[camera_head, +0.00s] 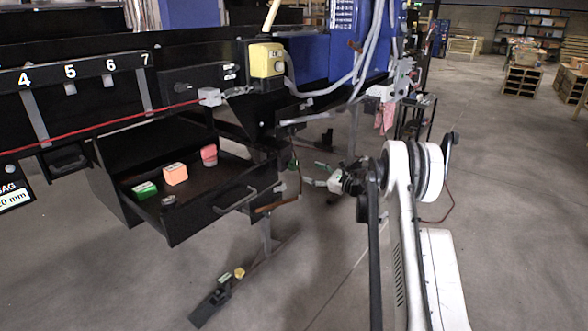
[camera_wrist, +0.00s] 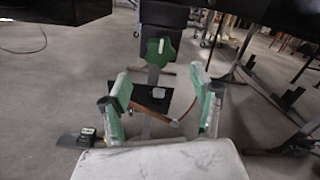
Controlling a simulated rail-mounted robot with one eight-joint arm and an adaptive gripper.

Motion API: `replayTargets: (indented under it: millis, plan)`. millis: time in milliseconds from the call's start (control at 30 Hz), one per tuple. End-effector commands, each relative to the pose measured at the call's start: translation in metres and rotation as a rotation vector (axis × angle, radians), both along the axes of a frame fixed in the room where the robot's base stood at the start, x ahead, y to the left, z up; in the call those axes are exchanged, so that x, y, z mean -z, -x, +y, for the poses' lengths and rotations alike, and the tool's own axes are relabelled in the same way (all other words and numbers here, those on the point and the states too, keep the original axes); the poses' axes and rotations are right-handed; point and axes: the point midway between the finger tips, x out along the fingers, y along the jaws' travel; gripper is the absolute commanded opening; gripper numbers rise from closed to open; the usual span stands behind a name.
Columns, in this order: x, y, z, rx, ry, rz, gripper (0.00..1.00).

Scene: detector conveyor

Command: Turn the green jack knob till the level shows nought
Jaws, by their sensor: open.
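My gripper (camera_wrist: 163,88) is open, with a green-padded finger on each side of the wrist view and a wide gap between them. A green lobed piece (camera_wrist: 161,51), which looks like the jack knob, sits on a grey post beyond the fingertips, apart from them. In the head view my gripper (camera_head: 314,174) is beside the conveyor frame, right of the open drawer.
The open drawer (camera_head: 185,220) holds a green block (camera_head: 145,190), an orange block (camera_head: 175,174) and a pink piece (camera_head: 209,155). A conveyor foot (camera_head: 212,306) with a yellow knob (camera_head: 239,273) stands below it. Conveyor legs and hanging cables crowd the gripper.

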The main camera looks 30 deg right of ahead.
Motion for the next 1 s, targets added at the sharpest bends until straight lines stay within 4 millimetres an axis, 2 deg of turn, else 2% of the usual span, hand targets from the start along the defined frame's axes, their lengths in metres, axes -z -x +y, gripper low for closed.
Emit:
replayTargets:
  millis: [300, 500, 700, 1000]
  plan:
    - [0.003, -0.054, 0.028, -0.002, 0.001, 0.0, 0.6]
    - [0.002, -0.078, 0.04, -0.001, 0.001, 0.0, 0.6]
    - [0.001, -0.089, 0.045, 0.0, 0.001, 0.0, 0.6]
    - [0.0, -0.09, 0.045, 0.0, 0.001, 0.0, 0.58]
